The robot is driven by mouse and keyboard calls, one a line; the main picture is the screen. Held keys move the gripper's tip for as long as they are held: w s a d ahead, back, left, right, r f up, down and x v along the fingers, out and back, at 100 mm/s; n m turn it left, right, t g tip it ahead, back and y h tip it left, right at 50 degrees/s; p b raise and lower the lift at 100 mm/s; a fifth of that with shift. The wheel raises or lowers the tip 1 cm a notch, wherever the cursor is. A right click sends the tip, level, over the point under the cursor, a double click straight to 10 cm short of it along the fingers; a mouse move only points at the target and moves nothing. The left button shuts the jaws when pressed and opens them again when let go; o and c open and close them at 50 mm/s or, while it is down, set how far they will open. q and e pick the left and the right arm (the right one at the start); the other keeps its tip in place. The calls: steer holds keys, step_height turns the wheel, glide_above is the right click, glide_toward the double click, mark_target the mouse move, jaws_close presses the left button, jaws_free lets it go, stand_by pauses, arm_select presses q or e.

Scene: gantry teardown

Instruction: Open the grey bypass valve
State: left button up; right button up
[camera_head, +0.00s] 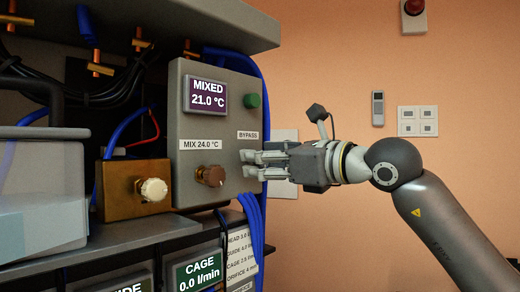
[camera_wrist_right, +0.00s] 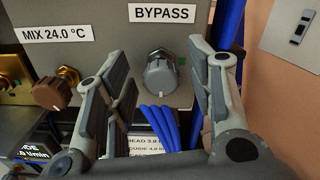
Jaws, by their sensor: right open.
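The grey bypass valve (camera_wrist_right: 160,76) is a round ridged knob on the grey panel, below the BYPASS label (camera_wrist_right: 166,13) in the right wrist view. My right gripper (camera_head: 246,164) reaches in from the right in the head view, its fingertips at the panel's right part under the BYPASS label. It hides the valve there. In the right wrist view my right gripper (camera_wrist_right: 161,58) is open, with one finger on each side of the valve. Gaps show between the knob and both fingers, so nothing is gripped. My left gripper is not in view.
A brown MIX knob (camera_head: 210,176) sits left of my gripper on the panel (camera_head: 190,128). A green button (camera_head: 252,101) is above. Blue cables (camera_head: 252,228) hang below and beside the panel. A brass block (camera_head: 122,190) with a cream knob stands left. Open room lies right.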

steer(key=shift+w+a, duration=0.45)
steer(key=shift+a, duration=0.05)
steer(key=c, duration=1)
steer(key=shift+c, duration=0.2)
